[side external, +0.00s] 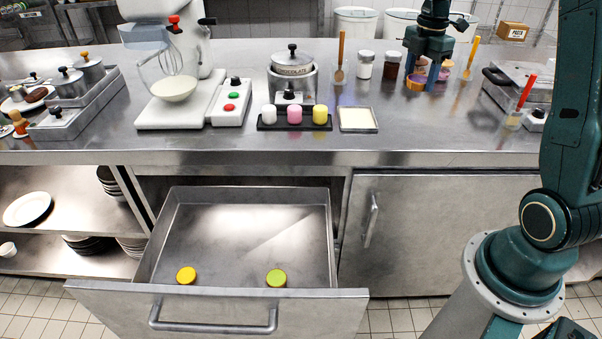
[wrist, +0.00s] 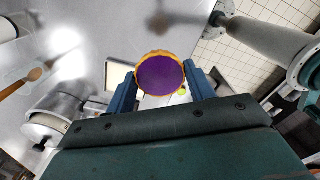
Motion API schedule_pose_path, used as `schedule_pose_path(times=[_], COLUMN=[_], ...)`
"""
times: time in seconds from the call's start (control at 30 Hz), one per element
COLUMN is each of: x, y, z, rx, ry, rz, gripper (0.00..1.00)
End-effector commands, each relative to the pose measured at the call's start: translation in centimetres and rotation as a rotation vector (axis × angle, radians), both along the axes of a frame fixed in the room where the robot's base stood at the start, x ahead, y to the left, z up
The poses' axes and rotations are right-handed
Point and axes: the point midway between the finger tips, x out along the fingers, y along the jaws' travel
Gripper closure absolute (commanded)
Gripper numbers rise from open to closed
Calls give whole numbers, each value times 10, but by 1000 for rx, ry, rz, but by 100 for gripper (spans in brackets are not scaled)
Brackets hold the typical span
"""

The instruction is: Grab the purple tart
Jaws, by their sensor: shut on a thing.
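The purple tart (wrist: 160,78) has a round purple top and a golden crust rim. In the wrist view it sits between the two blue fingers of my gripper (wrist: 160,92), which are shut on it. In the side view my gripper (side external: 422,79) points down at the back right of the counter. Small orange-and-purple tart shapes show around its fingertips there. The fingers partly cover them, so I cannot tell clearly how high the held tart is.
Two jars, a pale one (side external: 365,65) and a dark one (side external: 391,65), stand just left of my gripper. A black tray (side external: 264,124) holds white, pink and yellow pieces. The drawer (side external: 250,235) is open, with yellow and green round items inside.

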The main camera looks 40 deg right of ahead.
Motion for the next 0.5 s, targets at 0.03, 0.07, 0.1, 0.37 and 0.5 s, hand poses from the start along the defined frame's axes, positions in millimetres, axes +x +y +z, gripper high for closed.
schedule_pose_path(times=[0.03, 0.07, 0.1, 0.37, 0.5], x=[0, 1, 1, 0, 0], y=[0, 0, 0, 0, 0], z=[11, 17, 24, 57, 64], rx=[-2, -2, -2, -1, 0], ry=[-4, -5, -4, -2, -1], rz=[0, 0, 0, 0, 0], gripper=[56, 56, 56, 56, 56])
